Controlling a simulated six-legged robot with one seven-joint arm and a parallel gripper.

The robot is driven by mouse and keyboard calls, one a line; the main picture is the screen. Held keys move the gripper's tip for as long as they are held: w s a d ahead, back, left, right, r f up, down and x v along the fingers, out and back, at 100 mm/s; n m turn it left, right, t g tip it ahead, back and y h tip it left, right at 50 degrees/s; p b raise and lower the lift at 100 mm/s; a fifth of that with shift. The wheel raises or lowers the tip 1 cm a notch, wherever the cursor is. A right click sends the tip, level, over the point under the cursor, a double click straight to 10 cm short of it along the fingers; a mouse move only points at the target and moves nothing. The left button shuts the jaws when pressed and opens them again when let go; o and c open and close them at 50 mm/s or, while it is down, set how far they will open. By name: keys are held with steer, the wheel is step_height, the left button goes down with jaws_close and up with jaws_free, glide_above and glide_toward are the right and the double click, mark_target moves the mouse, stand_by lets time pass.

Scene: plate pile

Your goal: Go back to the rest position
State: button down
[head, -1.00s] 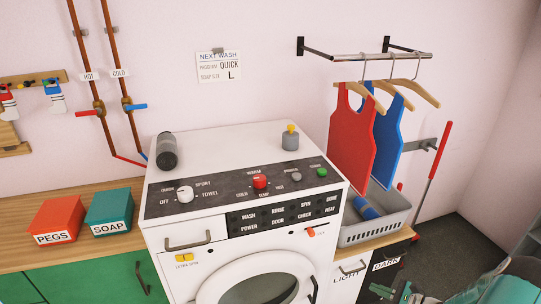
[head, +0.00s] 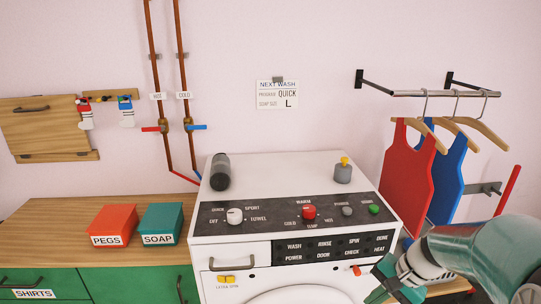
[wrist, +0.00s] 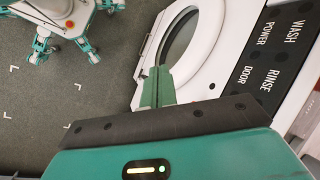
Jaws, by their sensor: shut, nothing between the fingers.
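My gripper (head: 398,286) is in front of the right side of the washing machine (head: 300,252), at the lower right of the head view. In the wrist view, its green fingers (wrist: 156,86) are together with nothing between them. They show against the machine's front, beside the round door (wrist: 180,40). I cannot tell the gap between the fingers and the machine. Its arm hides the machine's lower right corner and part of what stands to its right.
A red PEGS box (head: 112,224) and a teal SOAP box (head: 160,223) stand on the wooden counter (head: 45,232). A red shirt (head: 407,175) and a blue shirt (head: 449,172) hang from a wall rail (head: 440,94) at right. Open grey floor (wrist: 60,98) shows in the wrist view.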

steer(key=s+a+r+n+t+h, duration=0.4)
steer(key=s+a+r+n, duration=0.4)
steer(key=s+r, duration=0.4)
steer(key=shift+s+a+n+h, duration=0.15)
steer(key=shift+s+n+h, duration=0.15)
steer(key=shift+s+h, duration=0.3)
